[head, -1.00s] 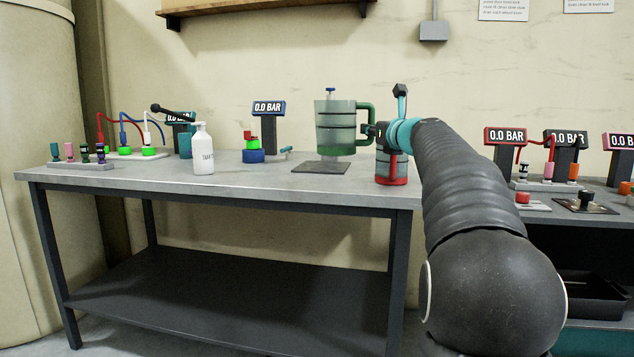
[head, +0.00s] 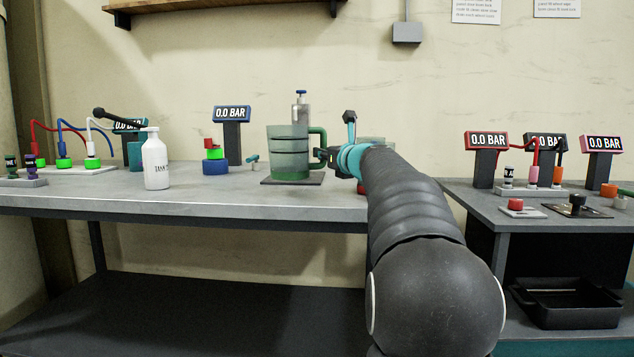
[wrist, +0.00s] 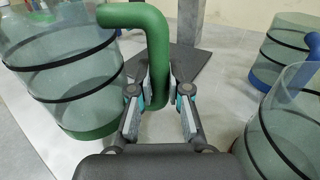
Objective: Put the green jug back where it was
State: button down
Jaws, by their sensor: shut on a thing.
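The green jug (head: 288,145) is a clear, dark-banded vessel with a green base and handle. It is upright in the head view, at the dark plate (head: 268,182) on the bench. I cannot tell whether its base touches the plate. My gripper (head: 326,156) is at the jug's right side. In the wrist view the jug (wrist: 60,75) is at left, and my gripper (wrist: 158,88) is shut on its green handle (wrist: 157,45). A metal post with a blue top (head: 301,105) rises behind the jug.
A white bottle (head: 156,165) stands left on the bench (head: 230,195). A gauge reading 0.0 BAR (head: 232,113) stands behind a stack of coloured rings (head: 215,160). Two more clear jugs show at right in the wrist view, one blue-based (wrist: 285,45), one nearer (wrist: 285,125).

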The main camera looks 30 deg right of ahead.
jog(key=shift+s+f+b, duration=0.1)
jog(key=shift+f+b, duration=0.85)
jog(key=shift+f, duration=1.25)
jog(key=shift+f, duration=0.1)
jog(key=c, duration=1.1)
grip_release()
jog(key=s, duration=1.2)
jog(key=shift+a, duration=0.1)
